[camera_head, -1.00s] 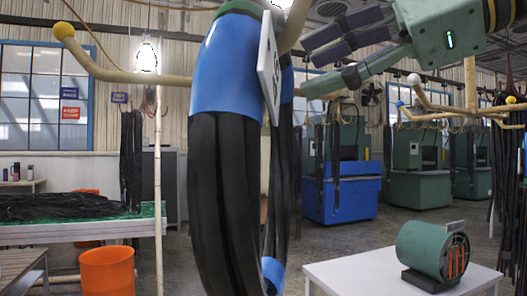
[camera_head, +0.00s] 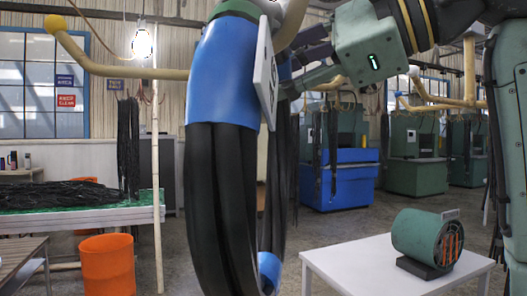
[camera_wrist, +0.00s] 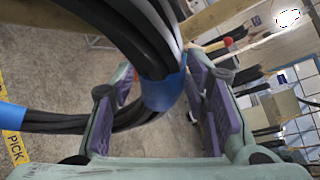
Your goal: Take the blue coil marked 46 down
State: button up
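The coil (camera_head: 223,85) of black hoses with a blue wrap hangs large in the head view, with a green band at its top. A white tag (camera_head: 265,70) hangs on it, seen nearly edge-on, so I cannot read its number. A beige hook arm (camera_head: 120,70) runs out beside the coil at left. My gripper (camera_head: 290,78) reaches in from the upper right, with its fingertips partly hidden behind the tag and coil. In the wrist view my open gripper (camera_wrist: 165,100) has its purple finger pads on either side of the coil's blue wrap (camera_wrist: 163,90). The grip does not look closed.
A white table (camera_head: 350,262) with a green motor (camera_head: 428,240) stands at the lower right. An orange bin (camera_head: 106,262) and a green-topped bench (camera_head: 80,219) are at the left. Another hook rack (camera_head: 468,80) is at the right. Machines stand behind.

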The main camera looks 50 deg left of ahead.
grip_shut()
dwell(0.3)
jog(key=shift+r, duration=0.1)
dwell(0.4)
